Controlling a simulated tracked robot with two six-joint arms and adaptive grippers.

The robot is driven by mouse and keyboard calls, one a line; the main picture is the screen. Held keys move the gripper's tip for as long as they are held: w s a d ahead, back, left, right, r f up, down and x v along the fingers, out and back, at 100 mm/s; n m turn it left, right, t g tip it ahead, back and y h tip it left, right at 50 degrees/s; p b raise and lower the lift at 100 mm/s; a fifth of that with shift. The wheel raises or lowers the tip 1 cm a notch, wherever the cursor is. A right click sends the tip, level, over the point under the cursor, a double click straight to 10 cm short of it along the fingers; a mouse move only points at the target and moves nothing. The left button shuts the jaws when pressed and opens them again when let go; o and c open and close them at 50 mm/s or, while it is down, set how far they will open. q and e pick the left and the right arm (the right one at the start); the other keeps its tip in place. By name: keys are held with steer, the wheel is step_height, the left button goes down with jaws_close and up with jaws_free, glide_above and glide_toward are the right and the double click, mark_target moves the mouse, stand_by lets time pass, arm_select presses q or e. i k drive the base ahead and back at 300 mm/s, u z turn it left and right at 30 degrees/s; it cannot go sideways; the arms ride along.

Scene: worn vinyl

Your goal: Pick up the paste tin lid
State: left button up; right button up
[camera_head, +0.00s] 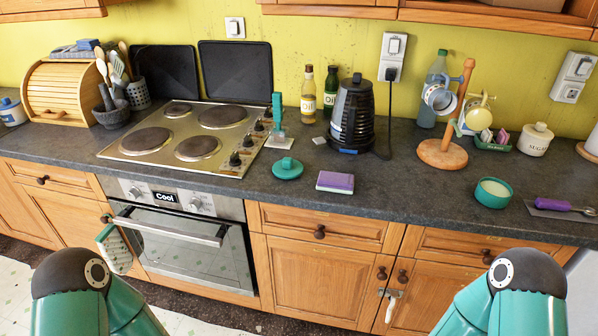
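The paste tin lid (288,169), a round teal disc with a small raised knob, lies flat on the dark worktop just right of the hob. The open teal paste tin (493,194), with pale paste inside, stands on the worktop further right, near the front edge. My two teal arms show only in part at the bottom left and bottom right. Neither gripper is in view, so I cannot tell what they hold.
A purple-topped sponge (335,182) lies right of the lid. A teal-handled tool (278,122) stands behind it. The hob (185,133) is on its left, and a kettle (352,115) and mug tree (443,150) stand further back. The worktop (400,195) between sponge and tin is clear.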

mark_target(288, 168)
steer(key=u, duration=0.1)
steer(key=i, duration=0.95)
steer(key=z, duration=1.35)
steer(key=k, duration=0.55)
steer(key=u, duration=0.25)
